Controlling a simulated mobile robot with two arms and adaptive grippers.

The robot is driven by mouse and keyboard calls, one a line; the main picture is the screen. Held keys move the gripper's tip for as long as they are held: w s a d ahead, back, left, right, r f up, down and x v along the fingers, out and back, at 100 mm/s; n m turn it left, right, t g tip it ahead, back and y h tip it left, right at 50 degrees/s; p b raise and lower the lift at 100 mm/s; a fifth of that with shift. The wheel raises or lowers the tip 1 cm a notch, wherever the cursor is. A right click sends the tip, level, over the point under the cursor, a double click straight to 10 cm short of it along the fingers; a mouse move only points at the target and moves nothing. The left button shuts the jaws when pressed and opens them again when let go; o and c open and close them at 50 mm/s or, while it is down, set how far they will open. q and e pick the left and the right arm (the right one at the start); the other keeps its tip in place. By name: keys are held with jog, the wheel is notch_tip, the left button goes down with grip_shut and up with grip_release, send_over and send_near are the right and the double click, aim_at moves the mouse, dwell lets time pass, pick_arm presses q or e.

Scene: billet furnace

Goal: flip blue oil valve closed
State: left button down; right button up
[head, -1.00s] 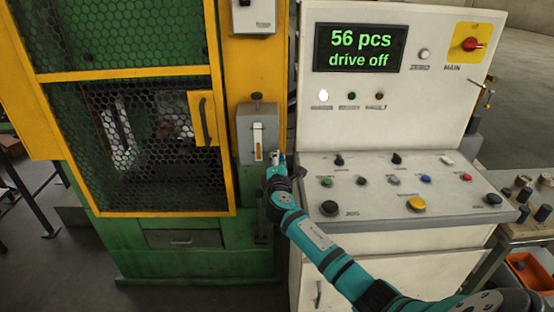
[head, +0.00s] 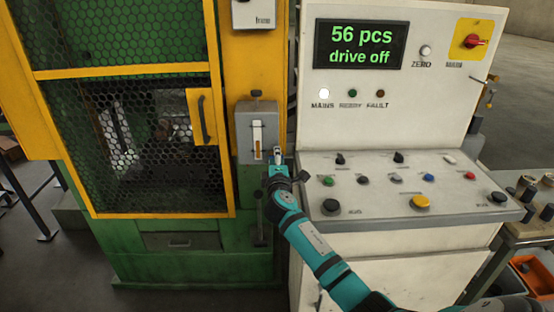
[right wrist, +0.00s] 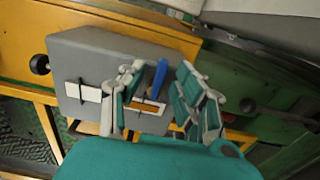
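The blue oil valve lever (right wrist: 160,77) shows in the right wrist view as a short blue bar by the grey oil box (right wrist: 100,60). In the head view the grey box (head: 244,148), with its upright sight window, is on the yellow and green machine; the blue lever cannot be made out there. My right gripper (head: 278,154) is at the box's lower right. In the right wrist view my right gripper (right wrist: 158,88) is open, its fingers on either side of the lever with visible gaps. Whether a finger touches it cannot be told. My left gripper is not in view.
The white control console (head: 400,170) with buttons and knobs stands close to the right of my right gripper. A mesh door (head: 150,140) with a yellow frame and dark handle is to the left. A side table (head: 535,228) stands at far right.

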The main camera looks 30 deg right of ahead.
jog(key=v, duration=1.2)
